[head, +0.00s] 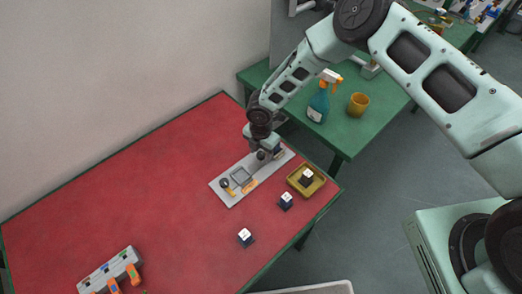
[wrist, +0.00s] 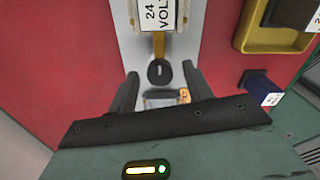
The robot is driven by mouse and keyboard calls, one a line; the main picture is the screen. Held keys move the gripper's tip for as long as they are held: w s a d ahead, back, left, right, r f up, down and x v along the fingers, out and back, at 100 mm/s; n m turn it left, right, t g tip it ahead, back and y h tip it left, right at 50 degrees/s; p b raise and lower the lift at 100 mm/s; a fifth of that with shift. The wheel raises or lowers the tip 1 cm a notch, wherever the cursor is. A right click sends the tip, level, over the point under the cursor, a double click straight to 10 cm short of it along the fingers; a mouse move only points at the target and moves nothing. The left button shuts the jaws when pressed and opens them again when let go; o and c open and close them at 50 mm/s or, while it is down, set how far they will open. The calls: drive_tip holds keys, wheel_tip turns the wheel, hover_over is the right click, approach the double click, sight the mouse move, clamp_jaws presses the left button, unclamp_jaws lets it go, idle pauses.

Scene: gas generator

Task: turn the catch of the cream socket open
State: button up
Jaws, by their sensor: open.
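My gripper (wrist: 160,78) is open and empty above the grey panel (wrist: 190,50), its fingers apart on either side of a black round knob (wrist: 160,70) with a pale mark. I cannot tell whether they touch it. A yellow-orange strip (wrist: 158,45) runs from the knob toward a white block marked 24 VOLT (wrist: 155,14) at the panel's end. A pale frame (wrist: 158,101) lies below the knob, partly hidden by my gripper. In the head view, my gripper (head: 262,150) covers part of the panel (head: 215,189). Which part is the cream socket is unclear.
A yellow tray (head: 293,182) holds a dark block (head: 307,176). Two more dark blocks (head: 286,201) (head: 245,237) stand on the red table (head: 130,210). A grey rack (head: 108,270) is at the lower left. A spray bottle (head: 318,105) and yellow cup (head: 358,104) stand behind.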

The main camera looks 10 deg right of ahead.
drive_tip(key=c, duration=1)
drive_tip(key=shift+o, duration=0.2)
drive_tip(key=shift+f+b, duration=0.1)
drive_tip(key=shift+b, duration=0.35)
drive_tip(key=m+b, duration=0.3)
drive_tip(key=shift+f, duration=0.15)
drive_tip(key=m+b, duration=0.5)
drive_tip(key=shift+b, duration=0.4)
drive_tip(key=m+b, duration=0.3)
drive_tip(key=m, duration=0.2)
drive_tip(key=m+b, duration=0.2)
drive_tip(key=m, duration=0.1)
drive_tip(key=m+b, duration=0.1)
drive_tip(key=shift+r+m, duration=0.25)
drive_tip(key=shift+m, duration=0.15)
